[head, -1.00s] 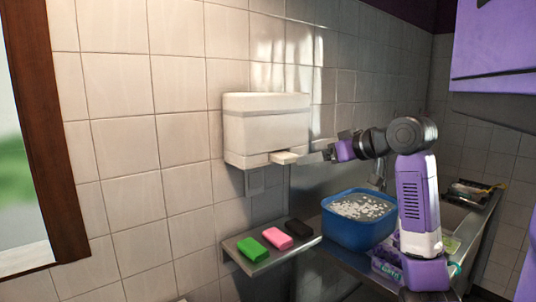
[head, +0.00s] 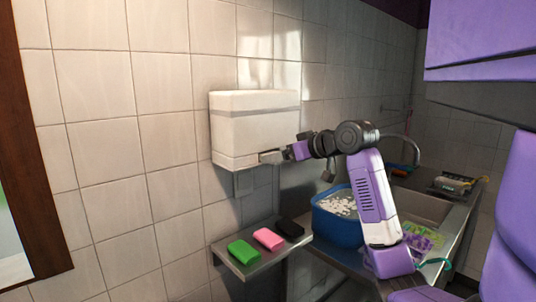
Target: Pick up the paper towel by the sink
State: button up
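A white paper towel dispenser (head: 254,122) hangs on the tiled wall, left of the sink (head: 421,205). My gripper (head: 268,157) is at the dispenser's lower right front, with its fingers pointing left at the bottom slot. The paper towel's end at that slot is covered by my fingers or too small to make out. The fingers are small here, so I cannot tell whether they are open or shut, or whether they touch the towel.
A metal shelf (head: 222,252) below the dispenser bears a green (head: 243,251), a pink (head: 268,238) and a black block (head: 290,228). A blue tub (head: 338,231) with white pieces stands behind my arm. A curved faucet (head: 413,146) rises at the back.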

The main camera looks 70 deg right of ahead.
jog(key=shift+w+d+f, duration=0.15)
jog(key=shift+w, duration=0.1)
jog(key=shift+c, duration=0.5)
jog(key=c, duration=1.3)
jog(key=shift+b, duration=0.3)
jog(key=s+a+b, duration=0.1)
jog(key=s+a, duration=0.2)
jog(key=s, duration=0.2)
jog(key=s+a+b, duration=0.1)
jog(key=s+a, duration=0.1)
jog(key=s, duration=0.3)
jog(key=s+a+b, duration=0.1)
jog(key=s+a, duration=0.2)
jog(key=s, duration=0.2)
jog(key=shift+s+a, duration=0.35)
jog(key=shift+s, duration=0.05)
